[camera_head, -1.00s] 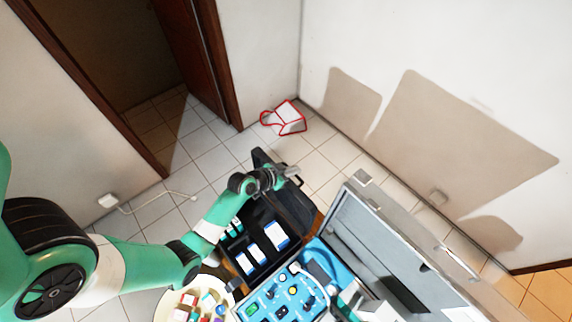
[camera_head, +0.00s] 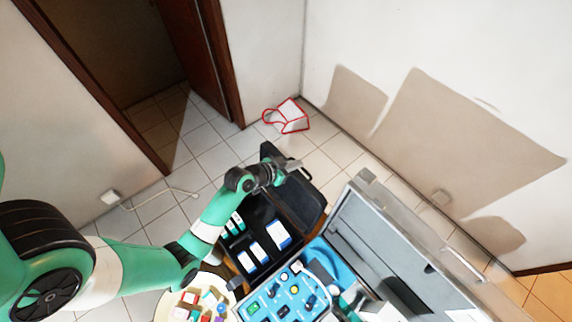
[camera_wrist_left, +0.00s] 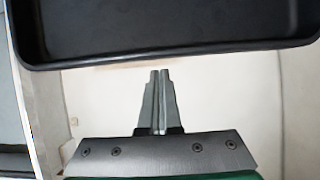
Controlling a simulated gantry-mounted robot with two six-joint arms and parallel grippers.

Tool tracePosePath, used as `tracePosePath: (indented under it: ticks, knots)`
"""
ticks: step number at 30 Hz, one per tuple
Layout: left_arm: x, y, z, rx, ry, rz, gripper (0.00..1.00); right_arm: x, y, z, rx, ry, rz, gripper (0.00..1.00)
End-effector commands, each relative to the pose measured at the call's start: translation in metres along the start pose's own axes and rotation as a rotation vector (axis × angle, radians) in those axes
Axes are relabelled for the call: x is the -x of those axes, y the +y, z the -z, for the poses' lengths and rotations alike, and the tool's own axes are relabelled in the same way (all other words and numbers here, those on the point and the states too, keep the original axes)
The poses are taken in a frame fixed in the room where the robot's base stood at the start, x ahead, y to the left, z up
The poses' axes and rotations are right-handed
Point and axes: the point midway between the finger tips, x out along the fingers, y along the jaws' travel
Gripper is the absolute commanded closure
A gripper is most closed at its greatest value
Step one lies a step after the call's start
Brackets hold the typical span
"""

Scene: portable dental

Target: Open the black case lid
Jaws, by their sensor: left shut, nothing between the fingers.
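The black case (camera_head: 259,252) stands open at the middle of the head view, with several white-and-blue packs inside. Its black lid (camera_head: 303,203) is raised and leans back on the far right side of the case. The lid also fills the top of the left wrist view (camera_wrist_left: 165,22). My left gripper (camera_head: 293,167) is shut and empty, beside the lid's far upper edge. In the left wrist view its closed fingertips (camera_wrist_left: 160,72) point at the lid's rim, with a small gap visible. My right gripper cannot be made out clearly.
A grey metal case (camera_head: 432,261) with a blue interior stands open at the lower right. A round cream tray (camera_head: 166,306) holds several small coloured items. A red-edged white bag (camera_head: 290,117) lies on the tiled floor.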

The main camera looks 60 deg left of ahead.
Motion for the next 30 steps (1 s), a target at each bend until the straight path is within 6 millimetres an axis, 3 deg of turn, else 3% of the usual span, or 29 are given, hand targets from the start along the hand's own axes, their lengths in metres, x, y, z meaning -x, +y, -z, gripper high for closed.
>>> tracePosePath:
  ticks: [6,9,25,28,30]
  knots:
    - [0.048,-0.001,0.010,0.002,0.003,0.002,1.00,-0.008,0.000,0.008,0.000,-0.001,0.000,0.28]
    - [0.059,-0.001,0.011,0.002,0.003,0.001,1.00,-0.013,0.000,0.013,0.000,0.000,0.000,0.28]
    - [0.061,0.004,0.011,-0.006,0.006,-0.008,1.00,-0.013,0.000,0.012,0.000,0.000,0.000,0.28]
    - [0.056,0.020,0.034,-0.043,0.041,-0.044,1.00,-0.015,0.000,0.013,0.000,0.000,0.000,0.28]
    - [0.052,0.038,0.071,-0.089,0.102,-0.080,1.00,-0.015,0.000,0.014,0.000,0.000,0.000,0.28]
